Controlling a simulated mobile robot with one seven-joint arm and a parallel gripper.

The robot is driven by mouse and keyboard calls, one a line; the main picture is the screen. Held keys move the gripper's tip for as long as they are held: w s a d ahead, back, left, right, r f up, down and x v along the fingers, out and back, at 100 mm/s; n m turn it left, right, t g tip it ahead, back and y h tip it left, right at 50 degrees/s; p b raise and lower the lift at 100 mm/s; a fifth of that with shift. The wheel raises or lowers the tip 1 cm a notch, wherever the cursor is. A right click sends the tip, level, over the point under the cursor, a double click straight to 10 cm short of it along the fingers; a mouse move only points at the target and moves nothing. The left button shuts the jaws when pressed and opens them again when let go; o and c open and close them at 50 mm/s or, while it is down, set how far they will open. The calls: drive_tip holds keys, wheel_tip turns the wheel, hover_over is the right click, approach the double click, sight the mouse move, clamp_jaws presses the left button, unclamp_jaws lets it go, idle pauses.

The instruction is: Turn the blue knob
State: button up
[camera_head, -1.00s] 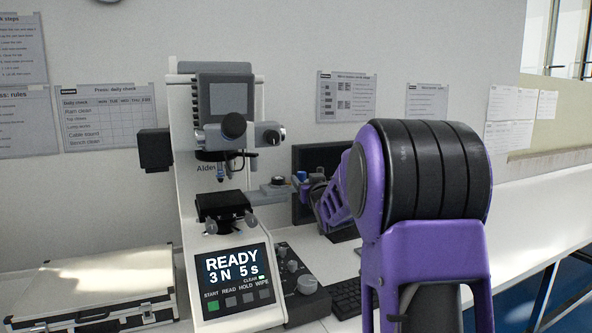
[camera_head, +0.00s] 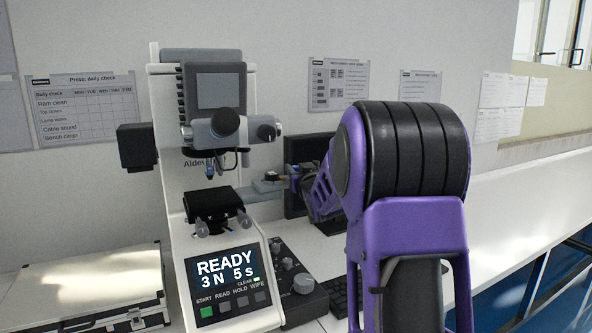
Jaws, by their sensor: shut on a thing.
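A white hardness tester (camera_head: 170,215) stands on the bench, its screen (camera_head: 226,272) reading READY, 3 N, 5 s. A grey side arm (camera_head: 262,188) sticks out to its right with a small dark dial on top. My gripper (camera_head: 292,177) is at the right end of this side arm, small and partly hidden by my purple wrist. Its jaws are shut on the blue knob, which the fingers mostly cover; only a trace of blue shows. The knob's angle cannot be made out.
A control box with several knobs (camera_head: 290,275) sits right of the screen, with a keyboard (camera_head: 340,296) and a dark monitor (camera_head: 297,205) beyond it. A silver case (camera_head: 95,285) lies at the left. My arm blocks the middle right; the bench further right is clear.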

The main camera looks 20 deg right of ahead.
clamp_jaws()
drive_tip(key=shift+d+r+n+y+p, duration=0.15)
drive_tip(key=shift+n+y+p, duration=0.15)
drive_tip(key=shift+y+p, duration=0.2)
drive_tip(key=n+y+p, duration=0.1)
drive_tip(key=y+p, duration=0.1)
drive_tip(key=shift+r+p, duration=0.15)
drive_tip(key=shift+p, duration=0.25)
drive_tip(key=n+y+p, duration=0.3)
drive_tip(key=y, duration=0.1)
drive_tip(key=shift+p, duration=0.4)
drive_tip(key=n+y, duration=0.1)
drive_tip(key=g+y, duration=0.1)
drive_tip(key=n+y+p, duration=0.1)
drive_tip(key=y, duration=0.1)
drive_tip(key=shift+f+n+g, duration=0.25)
drive_tip(key=shift+n+g, duration=0.05)
drive_tip(key=shift+g, duration=0.1)
drive_tip(key=shift+n+g+y, duration=1.6)
drive_tip(key=shift+n+y, duration=0.2)
drive_tip(key=shift+y, duration=0.5)
